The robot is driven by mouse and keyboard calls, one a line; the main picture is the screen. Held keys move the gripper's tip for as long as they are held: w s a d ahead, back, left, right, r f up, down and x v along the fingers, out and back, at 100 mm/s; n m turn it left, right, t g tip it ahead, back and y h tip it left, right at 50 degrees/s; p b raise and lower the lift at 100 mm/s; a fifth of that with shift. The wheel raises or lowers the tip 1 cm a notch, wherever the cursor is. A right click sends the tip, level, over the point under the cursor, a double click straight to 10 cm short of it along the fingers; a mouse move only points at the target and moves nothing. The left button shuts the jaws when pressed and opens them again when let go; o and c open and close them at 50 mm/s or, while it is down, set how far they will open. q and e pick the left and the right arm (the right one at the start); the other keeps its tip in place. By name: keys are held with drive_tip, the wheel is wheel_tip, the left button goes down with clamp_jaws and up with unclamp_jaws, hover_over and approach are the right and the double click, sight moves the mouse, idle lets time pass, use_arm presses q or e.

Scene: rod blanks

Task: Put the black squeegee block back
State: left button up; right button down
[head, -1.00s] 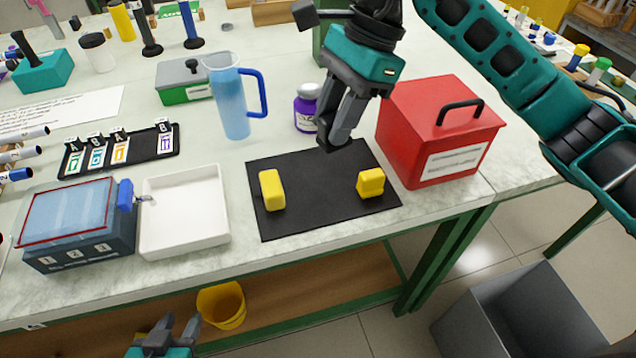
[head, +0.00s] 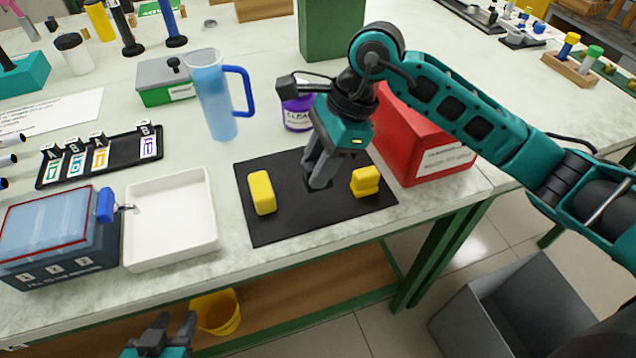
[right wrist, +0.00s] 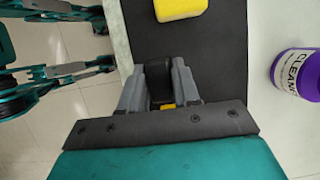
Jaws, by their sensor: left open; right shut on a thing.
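My right gripper (head: 318,184) is low over the black mat (head: 285,228), between two yellow blocks. In the right wrist view its fingers are shut on the black squeegee block (right wrist: 159,84). In the head view the block is mostly hidden by the fingers and is dark against the mat. I cannot tell if it touches the mat. One yellow block (head: 262,192) lies left of the gripper, the other (head: 366,182) to its right. My left gripper (head: 170,328) is open and empty, in front of the table's front edge.
A purple-capped-label bottle (head: 297,114) stands just behind my right gripper. A red box (head: 440,160) is close on the right, partly behind my arm. A blue jug (head: 213,100) and an empty white tray (head: 168,222) stand to the left. A grey bin (head: 500,310) is on the floor.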

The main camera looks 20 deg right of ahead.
drive_tip(key=shift+f, duration=2.5)
drive_tip(key=shift+f+b, duration=0.15)
drive_tip(key=shift+b, duration=0.15)
drive_tip(key=c, duration=1.3)
unclamp_jaws()
drive_tip(key=o, duration=0.5)
drive_tip(key=shift+r, duration=0.2)
drive_tip(key=v, duration=1.2)
drive_tip(key=shift+p, duration=0.35)
drive_tip(key=shift+f, duration=0.1)
